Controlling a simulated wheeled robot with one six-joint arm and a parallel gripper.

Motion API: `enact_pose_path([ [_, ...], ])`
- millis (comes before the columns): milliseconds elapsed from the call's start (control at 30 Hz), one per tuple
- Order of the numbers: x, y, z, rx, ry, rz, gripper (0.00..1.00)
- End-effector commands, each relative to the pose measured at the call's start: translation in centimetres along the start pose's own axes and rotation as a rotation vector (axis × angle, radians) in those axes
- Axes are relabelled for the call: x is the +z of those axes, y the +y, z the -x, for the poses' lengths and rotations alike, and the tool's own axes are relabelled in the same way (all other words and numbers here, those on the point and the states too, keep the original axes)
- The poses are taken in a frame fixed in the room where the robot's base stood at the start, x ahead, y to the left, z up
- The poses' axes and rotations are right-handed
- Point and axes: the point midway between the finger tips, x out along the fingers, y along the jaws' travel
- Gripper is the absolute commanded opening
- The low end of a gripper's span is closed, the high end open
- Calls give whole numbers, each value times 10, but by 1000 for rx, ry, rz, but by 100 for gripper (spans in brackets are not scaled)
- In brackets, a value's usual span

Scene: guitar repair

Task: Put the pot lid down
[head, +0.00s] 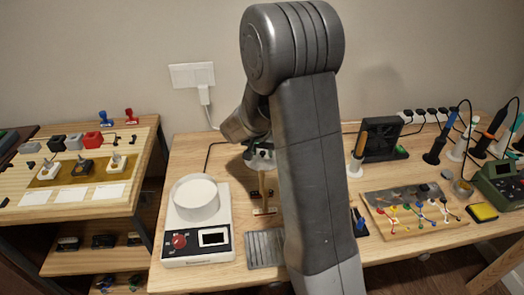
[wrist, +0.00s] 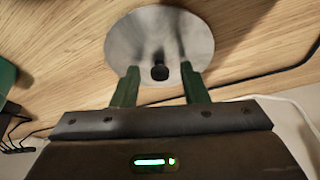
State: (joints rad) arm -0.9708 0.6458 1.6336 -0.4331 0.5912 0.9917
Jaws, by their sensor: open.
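The pot lid (wrist: 160,35) is a round grey metal disc with a small black knob (wrist: 159,73), seen in the wrist view against the wooden tabletop. It appears to lie flat on the wood. My gripper (wrist: 160,70) is open, its two green fingers apart on either side of the knob, with gaps showing on both sides. In the head view my gripper (head: 261,160) is partly hidden by my arm, and I cannot make out the lid there. A white round pot (head: 197,200) sits on a white unit with a red dial, left of my arm.
A ridged grey plate (head: 265,249) and a small wooden stand (head: 264,205) are close to my arm. A dark cable (wrist: 270,75) runs near the lid. On the right are a dark fan-like box (head: 381,139), a wiring board (head: 415,209) and several upright tools.

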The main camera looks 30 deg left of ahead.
Motion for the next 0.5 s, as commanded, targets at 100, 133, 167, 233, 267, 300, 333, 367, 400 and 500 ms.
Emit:
enact_pose_path([
  [100,-2,0,7,-1,2,0,40],
  [133,-2,0,11,-2,2,0,40],
  [167,-2,-1,16,-1,2,-1,40],
  [233,-2,-1,30,-3,4,0,40],
  [267,-2,-1,36,-2,3,0,40],
  [300,-2,-1,45,-4,5,0,40],
  [333,-2,-1,51,-3,4,0,40],
  [367,-2,-1,58,-4,4,0,40],
  [400,-2,-1,66,-3,3,0,40],
  [500,-2,-1,87,-3,3,0,40],
])
